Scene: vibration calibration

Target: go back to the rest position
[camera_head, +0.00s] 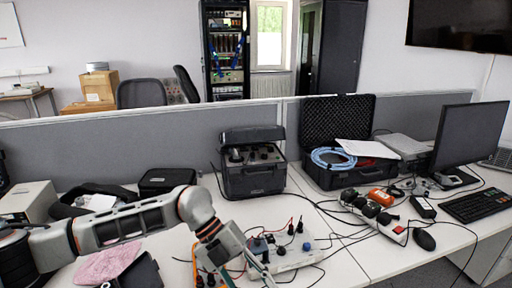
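My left arm comes in from the left edge, rises to an elbow and bends down towards the front of the table. My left gripper (262,270) is at the bottom of the picture, low beside a white board with knobs and leads (290,258). Its fingers are small and partly cut off, so I cannot tell whether they are open or hold anything. I cannot tell whether it touches the board. My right gripper is not in view.
A black calibrator case (254,172) stands open behind the board. An open black case (334,176) holds a blue cable coil (333,157). A power strip (374,215), monitor (468,138) and keyboard (477,205) are at the right. A grey partition (110,146) borders the table's back. Loose cables cross the table.

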